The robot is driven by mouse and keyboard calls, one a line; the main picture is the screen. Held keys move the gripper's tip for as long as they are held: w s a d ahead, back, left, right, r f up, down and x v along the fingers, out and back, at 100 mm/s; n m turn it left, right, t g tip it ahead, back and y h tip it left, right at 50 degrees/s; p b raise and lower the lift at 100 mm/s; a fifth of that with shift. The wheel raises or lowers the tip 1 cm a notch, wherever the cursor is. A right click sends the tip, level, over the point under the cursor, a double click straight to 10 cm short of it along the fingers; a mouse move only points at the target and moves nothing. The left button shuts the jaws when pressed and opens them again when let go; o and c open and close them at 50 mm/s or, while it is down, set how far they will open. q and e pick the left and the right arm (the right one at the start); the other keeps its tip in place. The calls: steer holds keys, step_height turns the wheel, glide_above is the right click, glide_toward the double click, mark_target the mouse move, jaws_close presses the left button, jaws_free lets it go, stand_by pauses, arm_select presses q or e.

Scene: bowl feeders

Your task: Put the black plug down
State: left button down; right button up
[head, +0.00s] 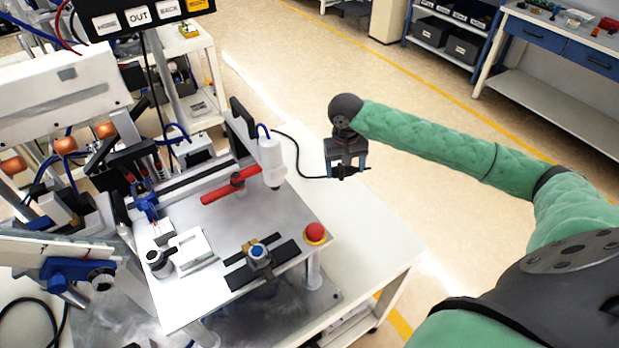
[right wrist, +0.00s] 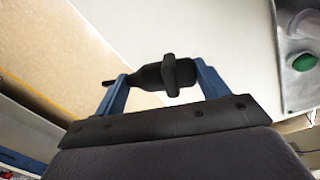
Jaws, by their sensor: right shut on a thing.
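The black plug (right wrist: 162,75) is held between the two blue fingers of my right gripper (right wrist: 158,88) in the right wrist view. In the head view the right gripper (head: 346,168) hangs beyond the far right edge of the machine table, and the plug (head: 347,171) shows as a small dark piece at its fingertips. A black cable (head: 300,165) runs from the machine to the plug. The gripper is shut on the plug, apart from the table surface as far as I can tell. My left gripper is not in view.
The machine table (head: 370,250) carries a metal plate with fixtures, a red lever (head: 230,186), a white cylinder (head: 271,162) and a red button (head: 315,233). A strip of white tabletop right of the machine is bare. A workbench (head: 560,90) stands far right.

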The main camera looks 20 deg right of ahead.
steer(key=shift+w, duration=0.1)
steer(key=shift+a, duration=0.1)
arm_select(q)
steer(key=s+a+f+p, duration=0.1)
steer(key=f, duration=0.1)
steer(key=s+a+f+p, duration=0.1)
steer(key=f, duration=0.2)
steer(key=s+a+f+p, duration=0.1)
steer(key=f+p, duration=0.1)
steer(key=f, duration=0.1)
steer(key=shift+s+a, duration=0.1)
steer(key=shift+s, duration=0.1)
arm_select(e)
glide_above(312, 184)
steer(key=f, duration=0.6)
steer(key=shift+a+f, duration=0.25)
steer(key=shift+f+p, duration=0.35)
steer(key=shift+f, duration=0.05)
step_height(312, 184, down, 3)
steer(key=shift+r+p, duration=0.15)
steer(key=shift+p, duration=0.55)
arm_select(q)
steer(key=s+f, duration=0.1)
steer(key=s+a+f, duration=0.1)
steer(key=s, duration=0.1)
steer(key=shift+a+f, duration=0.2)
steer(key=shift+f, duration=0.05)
arm_select(e)
steer(key=shift+f, duration=0.4)
